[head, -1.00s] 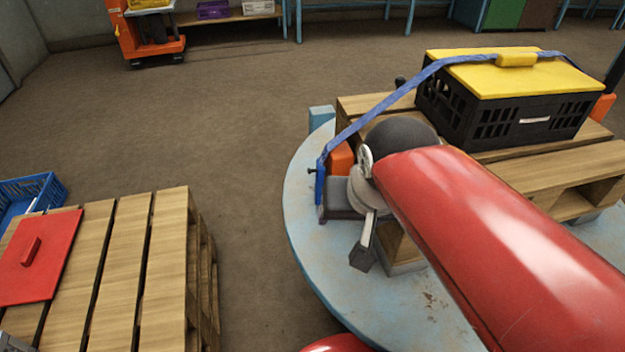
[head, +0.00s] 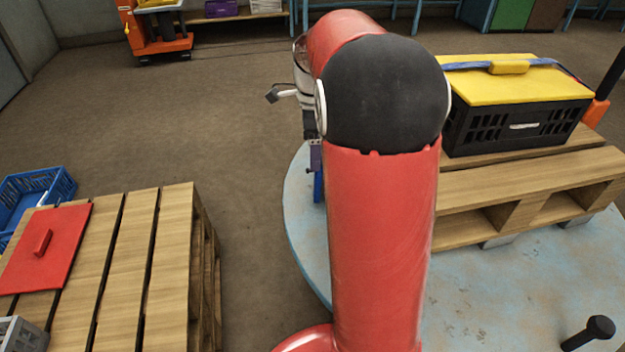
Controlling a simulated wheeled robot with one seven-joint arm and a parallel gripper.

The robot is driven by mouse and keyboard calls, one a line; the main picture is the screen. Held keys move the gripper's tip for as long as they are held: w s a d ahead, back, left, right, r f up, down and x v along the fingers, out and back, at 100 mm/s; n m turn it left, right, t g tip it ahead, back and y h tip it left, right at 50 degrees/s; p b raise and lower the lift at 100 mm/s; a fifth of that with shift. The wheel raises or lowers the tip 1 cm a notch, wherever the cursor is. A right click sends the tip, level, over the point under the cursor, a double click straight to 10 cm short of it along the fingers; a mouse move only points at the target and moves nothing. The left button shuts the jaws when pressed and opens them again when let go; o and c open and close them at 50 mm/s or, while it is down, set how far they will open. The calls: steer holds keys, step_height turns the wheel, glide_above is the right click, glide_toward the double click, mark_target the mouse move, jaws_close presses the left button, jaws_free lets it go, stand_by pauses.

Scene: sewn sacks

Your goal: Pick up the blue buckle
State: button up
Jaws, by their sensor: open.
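A blue strap (head: 470,66) lies over the yellow lid of a black crate. Its left run is hidden behind my arm. A small blue piece (head: 318,187) shows below my arm's bend, at the left edge of the round table; it looks like the strap's lower end, and I cannot tell whether it is the blue buckle. My gripper (head: 283,94) sticks out left of my arm's bend, above and left of that blue piece. One dark-tipped finger shows and the rest is mostly hidden by the arm. It is open, with nothing seen in it.
The black crate (head: 515,125) stands on a wooden pallet (head: 560,172) on the round blue table (head: 480,290). A dark knob (head: 600,327) rises at front right. At left, another pallet (head: 160,240) holds a red lid (head: 45,250); a blue crate (head: 30,195) is beside it.

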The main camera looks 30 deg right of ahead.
steer(key=f, duration=0.5)
steer(key=shift+s+d, duration=0.15)
steer(key=shift+d, duration=0.25)
steer(key=shift+f, duration=0.55)
steer(key=c, duration=1.1)
steer(key=shift+r, duration=0.15)
steer(key=shift+r, duration=0.3)
steer(key=w+a, duration=0.1)
steer(key=a, duration=0.4)
steer(key=w+a, duration=0.2)
steer(key=a, duration=0.4)
steer(key=w+a, duration=0.2)
steer(key=a, duration=0.4)
steer(key=shift+a+r+b, duration=0.2)
steer(key=shift+r+b, duration=0.1)
steer(key=shift+b, duration=0.1)
